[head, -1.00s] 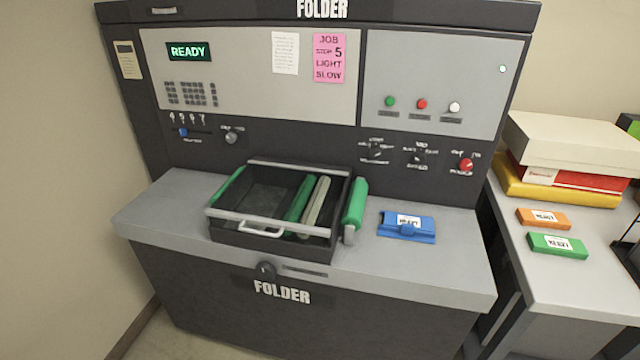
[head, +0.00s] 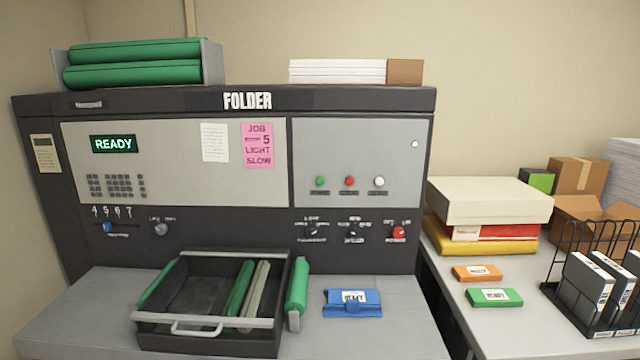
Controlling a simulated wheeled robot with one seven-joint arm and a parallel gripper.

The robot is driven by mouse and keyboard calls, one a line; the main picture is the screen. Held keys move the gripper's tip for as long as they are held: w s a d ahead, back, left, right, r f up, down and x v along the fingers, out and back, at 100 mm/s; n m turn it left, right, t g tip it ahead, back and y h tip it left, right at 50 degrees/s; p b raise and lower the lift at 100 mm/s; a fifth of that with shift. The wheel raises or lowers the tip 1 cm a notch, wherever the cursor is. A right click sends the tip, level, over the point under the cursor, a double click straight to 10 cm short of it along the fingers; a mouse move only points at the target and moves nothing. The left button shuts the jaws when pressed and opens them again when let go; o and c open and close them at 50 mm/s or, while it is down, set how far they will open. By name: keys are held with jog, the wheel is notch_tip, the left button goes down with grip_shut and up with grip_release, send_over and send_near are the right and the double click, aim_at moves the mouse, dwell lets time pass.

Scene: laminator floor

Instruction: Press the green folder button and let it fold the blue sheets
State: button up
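The folder machine (head: 200,240) fills the left and middle of the head view, its display (head: 114,144) reading READY. The green button (head: 320,181) is at the left of a row on the right grey panel, beside a red button (head: 349,181) and a white button (head: 379,181). A blue packet (head: 352,303) with a white label lies on the machine's shelf, right of the tray. I cannot tell whether it is the blue sheets. My gripper is not in view.
A black tray (head: 206,342) with green and grey rolls sits on the shelf (head: 60,322). A pink note (head: 257,146) reads JOB, 5, LIGHT, SLOW. The side table at right holds stacked boxes (head: 490,200), orange (head: 477,273) and green (head: 494,297) packets, and a binder rack (head: 590,285).

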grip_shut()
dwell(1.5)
